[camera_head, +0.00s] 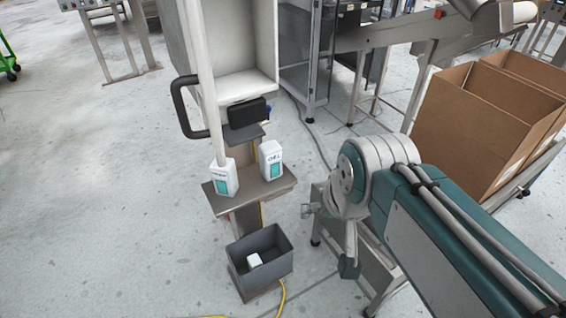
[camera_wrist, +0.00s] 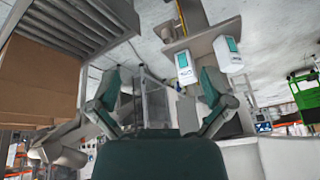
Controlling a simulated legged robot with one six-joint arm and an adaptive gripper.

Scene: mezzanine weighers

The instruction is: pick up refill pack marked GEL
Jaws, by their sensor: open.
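Two white refill packs with teal labels stand upright on a small grey shelf (camera_head: 238,194) in the head view. The right pack (camera_head: 270,160) carries dark print that appears to read GEL. The left pack (camera_head: 224,177) has longer, unreadable print. In the wrist view the scene is upside down. The GEL pack there seems to be the left one (camera_wrist: 185,68), and the other pack (camera_wrist: 228,54) is to its right. My gripper (camera_wrist: 160,80) is open and empty, its fingers spread wide. It is apart from both packs, to the right of the shelf in the head view.
A dark open bin (camera_head: 260,262) with a small white item inside stands below the shelf. A pole and a curved black handle (camera_head: 188,108) rise above the packs. Open cardboard boxes (camera_head: 465,130) stand at right. Floor at left is clear.

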